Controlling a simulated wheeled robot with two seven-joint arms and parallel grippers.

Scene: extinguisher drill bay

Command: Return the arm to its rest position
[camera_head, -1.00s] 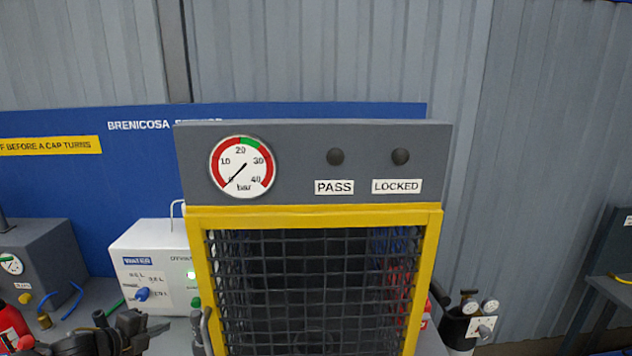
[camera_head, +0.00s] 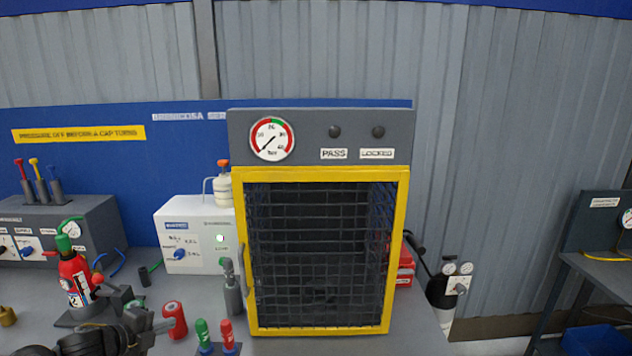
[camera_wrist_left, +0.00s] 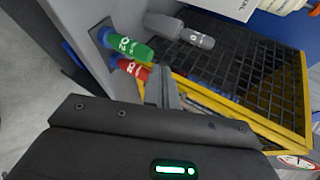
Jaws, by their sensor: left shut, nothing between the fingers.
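My left gripper (camera_head: 160,325) shows at the lower left of the head view, on a dark arm coming in from the left. It is shut and empty, above the grey bench beside the red extinguisher (camera_head: 74,279). I cannot tell from these views whether the fingers touch anything. My right gripper is not in view.
The mesh cage (camera_head: 320,334) stands mid-bench with its door closed, under a gauge (camera_head: 272,138). A white water unit (camera_head: 196,236) stands left of it.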

